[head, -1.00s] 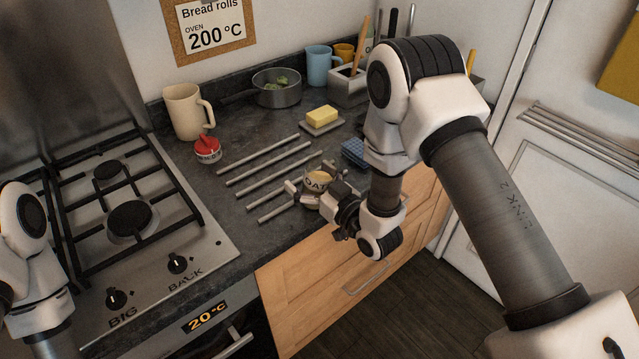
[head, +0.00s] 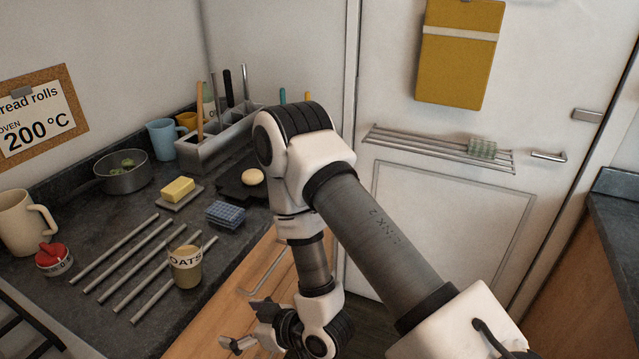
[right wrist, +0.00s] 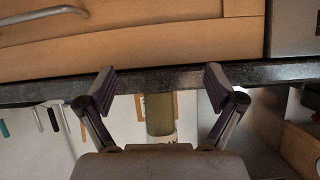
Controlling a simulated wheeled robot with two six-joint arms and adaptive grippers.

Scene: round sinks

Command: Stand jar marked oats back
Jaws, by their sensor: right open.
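The jar marked oats (head: 186,266) is a small glass jar with a yellowish body and a white OATS label. My right gripper (head: 248,328) is open and empty, in front of the counter edge and apart from the jar. Its two spread fingers show in the right wrist view (right wrist: 160,84). My left gripper is out of view.
Near the rods are a red-topped timer (head: 53,258), a cream mug (head: 22,222), butter on a dish (head: 178,190) and a blue sponge (head: 225,213). A pot (head: 123,173), blue mug (head: 164,138) and grey utensil holder (head: 205,148) stand behind. Open floor lies right of the counter.

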